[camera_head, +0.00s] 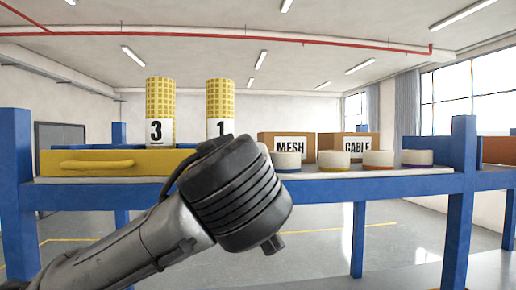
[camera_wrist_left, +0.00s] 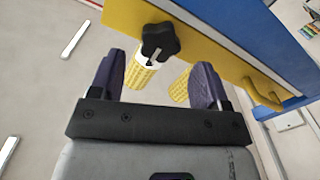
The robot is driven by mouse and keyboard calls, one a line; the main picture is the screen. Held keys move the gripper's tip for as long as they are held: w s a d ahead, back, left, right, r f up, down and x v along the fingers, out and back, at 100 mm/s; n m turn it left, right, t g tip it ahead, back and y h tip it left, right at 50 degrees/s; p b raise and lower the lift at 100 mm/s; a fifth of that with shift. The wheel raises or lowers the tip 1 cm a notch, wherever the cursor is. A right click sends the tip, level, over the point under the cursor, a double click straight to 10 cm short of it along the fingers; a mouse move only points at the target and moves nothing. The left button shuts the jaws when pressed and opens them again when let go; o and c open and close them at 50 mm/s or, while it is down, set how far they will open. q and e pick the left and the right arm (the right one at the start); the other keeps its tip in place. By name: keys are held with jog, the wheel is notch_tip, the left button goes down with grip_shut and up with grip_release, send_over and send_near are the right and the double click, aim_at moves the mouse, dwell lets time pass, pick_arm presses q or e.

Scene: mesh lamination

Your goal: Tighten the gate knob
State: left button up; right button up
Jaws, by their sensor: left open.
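In the left wrist view, a black star-shaped gate knob (camera_wrist_left: 160,42) sits on the edge of a yellow gate panel (camera_wrist_left: 205,45). My left gripper (camera_wrist_left: 160,60) is open, its two purple fingers apart. The knob shows beyond the fingertips, roughly between them, and appears untouched. In the head view, the yellow panel (camera_head: 110,165) with its handle (camera_head: 92,165) is on the bench at left. My left arm's dark wrist (camera_head: 240,195) is in front of the bench; it hides the left gripper's fingertips, and the knob is not visible there. My right gripper is not in view.
Two yellow mesh rolls marked 3 (camera_head: 159,100) and 1 (camera_head: 220,100) stand upright behind the panel. Boxes marked MESH (camera_head: 290,146) and CABLE (camera_head: 348,146) and several white round pieces (camera_head: 335,160) are on the bench. Blue posts (camera_head: 460,200) frame it.

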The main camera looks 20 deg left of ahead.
pick_arm(q)
jog(key=shift+p+x, duration=0.75)
jog(key=shift+x, duration=1.65)
